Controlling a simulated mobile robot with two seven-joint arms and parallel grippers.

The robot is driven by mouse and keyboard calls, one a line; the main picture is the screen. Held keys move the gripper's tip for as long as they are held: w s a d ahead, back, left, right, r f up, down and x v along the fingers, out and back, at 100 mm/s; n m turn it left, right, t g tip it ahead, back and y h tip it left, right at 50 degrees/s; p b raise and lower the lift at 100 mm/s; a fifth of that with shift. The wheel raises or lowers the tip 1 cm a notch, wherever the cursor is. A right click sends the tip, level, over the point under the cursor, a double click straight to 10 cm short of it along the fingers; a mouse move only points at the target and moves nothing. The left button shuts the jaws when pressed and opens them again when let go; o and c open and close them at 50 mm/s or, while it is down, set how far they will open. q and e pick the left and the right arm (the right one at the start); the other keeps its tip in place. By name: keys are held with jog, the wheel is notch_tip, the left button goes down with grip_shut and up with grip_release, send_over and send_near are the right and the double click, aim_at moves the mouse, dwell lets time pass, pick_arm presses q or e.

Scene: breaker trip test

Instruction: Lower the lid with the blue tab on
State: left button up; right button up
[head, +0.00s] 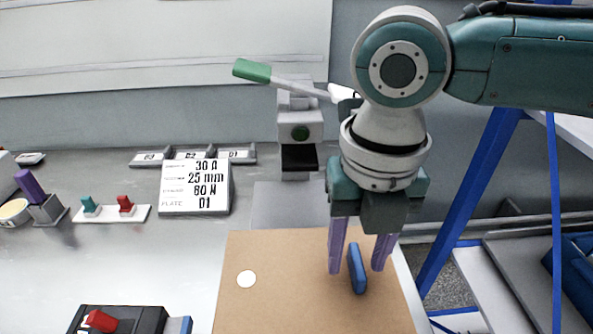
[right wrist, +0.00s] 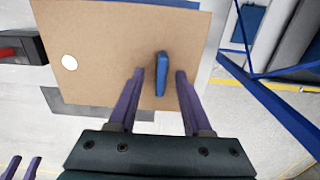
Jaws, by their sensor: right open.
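The lid is a flat brown board (head: 300,305) with a white round spot (head: 246,279) on its left part. Its blue tab (head: 357,268) stands up from it on the right; the tab also shows in the right wrist view (right wrist: 161,74). My right gripper (head: 354,268) is open, with its two purple fingers on either side of the tab. In the right wrist view, gaps show between the tab and both fingers (right wrist: 159,72). Whether the fingertips touch the board I cannot tell. My left gripper is not seen in the head view.
A green-handled lever (head: 252,70) on a grey stand rises behind the board, near my right arm. A label plate (head: 196,188) and small teal and red switches (head: 125,206) stand left. A black box with a red switch (head: 101,321) is at front left. Blue frame bars (head: 470,210) stand right.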

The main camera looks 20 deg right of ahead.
notch_tip(320, 180, up, 10)
dwell(0.6)
